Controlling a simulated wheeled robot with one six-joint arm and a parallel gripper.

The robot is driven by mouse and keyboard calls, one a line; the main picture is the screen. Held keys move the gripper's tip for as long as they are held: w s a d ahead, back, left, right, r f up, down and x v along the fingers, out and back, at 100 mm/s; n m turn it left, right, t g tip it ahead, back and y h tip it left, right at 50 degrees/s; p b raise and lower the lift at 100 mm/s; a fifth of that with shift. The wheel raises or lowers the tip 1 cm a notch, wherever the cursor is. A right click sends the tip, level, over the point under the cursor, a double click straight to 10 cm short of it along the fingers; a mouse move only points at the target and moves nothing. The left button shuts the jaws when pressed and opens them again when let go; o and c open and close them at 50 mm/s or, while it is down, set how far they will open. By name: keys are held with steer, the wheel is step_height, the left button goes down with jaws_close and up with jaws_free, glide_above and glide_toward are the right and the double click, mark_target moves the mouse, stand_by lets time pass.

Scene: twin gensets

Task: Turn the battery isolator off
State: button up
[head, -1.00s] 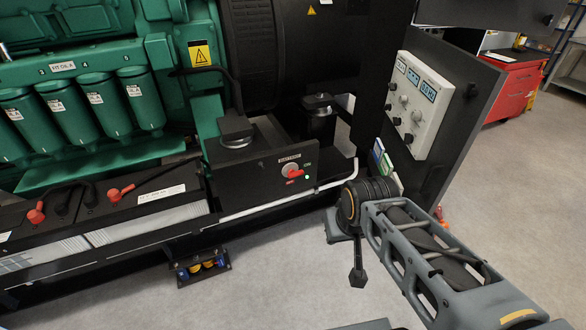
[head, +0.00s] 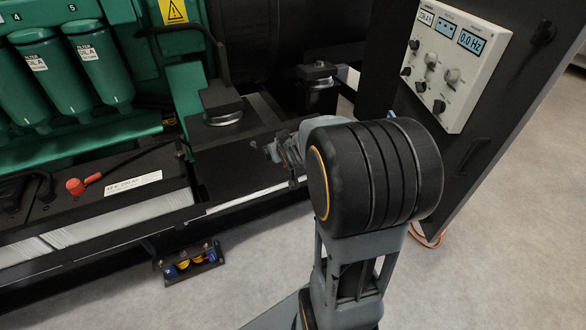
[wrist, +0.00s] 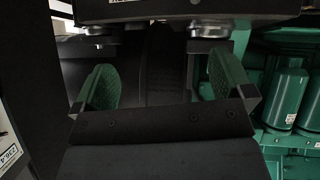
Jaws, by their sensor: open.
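The battery isolator is not visible now. In the head view my wrist and gripper cover the part of the black box (head: 232,165) where its red handle showed earlier. My gripper (head: 268,151) is small and partly blocked by my arm, close in front of that box. In the wrist view my gripper (wrist: 165,82) is open, with green-padded fingers well apart and nothing between them. The isolator's handle does not show in the wrist view, so I cannot tell its position or how far the fingers are from it.
A white control panel (head: 455,65) on a dark door stands to the right of my arm. Batteries (head: 110,195) lie at the left below green filters (head: 100,62). A small bracket with coloured parts (head: 190,262) sits on the floor.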

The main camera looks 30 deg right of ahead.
steer(key=w+d+f+t+b, duration=0.1)
steer(key=d+f+t+b, duration=0.1)
steer(key=d+f+b, duration=0.35)
steer(key=w+d+f+t+y+b, duration=0.1)
steer(key=d+f+t+b, duration=0.15)
steer(key=f, duration=0.65)
steer(key=w+d+f+t+b, duration=0.1)
steer(key=d+f+t+b, duration=0.2)
steer(key=d+f, duration=0.35)
steer(key=w, duration=0.4)
steer(key=w+b, duration=0.1)
steer(key=w, duration=0.3)
steer(key=w+f, duration=0.1)
steer(key=w, duration=0.4)
steer(key=shift+d+f+b, duration=0.1)
steer(key=shift+d+b, duration=0.15)
steer(key=shift+b, duration=0.15)
steer(key=shift+c, duration=0.4)
steer(key=shift+s+d, duration=0.1)
steer(key=c, duration=0.5)
